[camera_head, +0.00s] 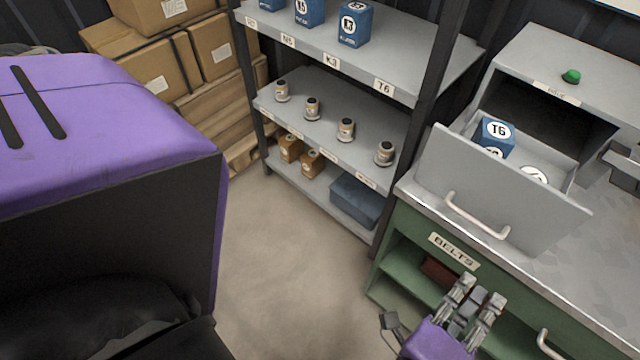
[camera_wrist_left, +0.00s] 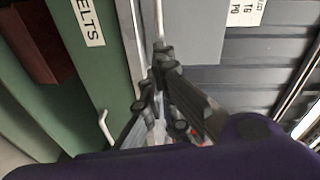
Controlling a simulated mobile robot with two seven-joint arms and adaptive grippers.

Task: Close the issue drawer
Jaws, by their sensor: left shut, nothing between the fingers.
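The issue drawer (camera_head: 490,200) is a grey drawer pulled out of a grey housing (camera_head: 555,65) on the workbench. Its front has a pale bar handle (camera_head: 477,216). Inside lie a blue box marked T6 (camera_head: 495,136) and a white round-topped item (camera_head: 534,175). My left gripper (camera_head: 478,290) is shut and empty, lower in the picture than the drawer front, by the green bench. In the left wrist view its fingertips (camera_wrist_left: 160,52) are together near a pale bar and a grey panel; I cannot tell whether they touch. My right gripper is not in view.
The green bench has a BELTS label (camera_head: 454,250) and a grey top edge. A green button (camera_head: 571,76) sits on the housing. Metal shelving (camera_head: 335,110) with parts stands to the left. Cardboard boxes (camera_head: 160,60) are behind. Open floor (camera_head: 280,250) lies between.

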